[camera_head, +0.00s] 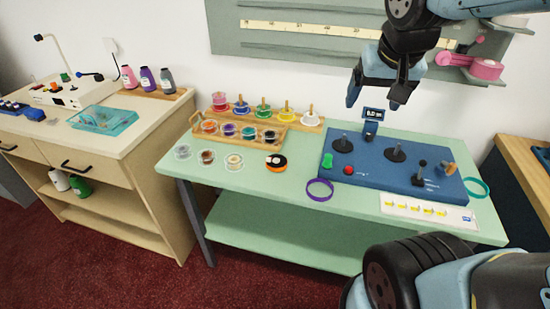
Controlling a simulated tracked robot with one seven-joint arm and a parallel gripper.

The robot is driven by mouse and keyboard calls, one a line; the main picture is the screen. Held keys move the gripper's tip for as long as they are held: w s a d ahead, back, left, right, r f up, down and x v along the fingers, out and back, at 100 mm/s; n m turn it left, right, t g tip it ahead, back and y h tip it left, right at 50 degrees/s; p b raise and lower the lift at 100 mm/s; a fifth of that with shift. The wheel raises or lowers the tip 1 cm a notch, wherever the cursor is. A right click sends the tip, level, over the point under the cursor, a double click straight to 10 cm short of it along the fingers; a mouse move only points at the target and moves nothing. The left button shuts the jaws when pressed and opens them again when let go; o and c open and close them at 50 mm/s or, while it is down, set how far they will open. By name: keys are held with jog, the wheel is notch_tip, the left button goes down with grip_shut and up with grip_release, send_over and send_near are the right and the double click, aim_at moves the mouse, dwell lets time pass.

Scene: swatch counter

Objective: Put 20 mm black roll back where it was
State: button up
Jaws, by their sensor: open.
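My gripper (375,102) is open and empty, its fingers pointing down above the back of the blue console (370,180). A two-tier wooden rack (240,138) with small rolls stands at the table's back left. A dark, black-looking roll (270,136) sits at the right end of its lower tier. A roll with an orange and black face (276,162) lies on the green table in front of the rack. No size label is readable, so I cannot tell which is the 20 mm black roll. The console carries dark upright posts (395,152) on round bases.
Clear-sided rolls (207,157) lie left of the orange and black one. A purple ring (320,190) lies at the front edge and a teal ring (477,187) right of the console. A pink tape dispenser (485,69) is on the wall.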

jog(key=shift+o, duration=1.3)
jog(key=w+a+f+m+g, duration=0.1)
jog(key=w+a+f, duration=0.2)
jog(key=w, duration=0.3)
jog(key=shift+a+f+m+h, duration=0.3)
jog(key=shift+a, duration=0.05)
jog(key=m+h, duration=0.1)
jog(key=m, duration=0.2)
send_near(275, 162)
jog(key=x, duration=0.3)
jog(key=shift+w+a+f, duration=0.15)
jog(key=shift+w+f, duration=0.1)
jog(key=shift+w, duration=0.15)
jog(key=shift+s+d+x, duration=0.1)
jog(key=shift+s+x, duration=0.05)
jog(key=shift+x, duration=1.15)
jog(key=shift+s+d+x, duration=0.1)
jog(key=shift+s+x, duration=0.05)
jog(key=shift+x, duration=1.1)
jog(key=shift+f, duration=0.1)
jog(key=c, duration=1.2)
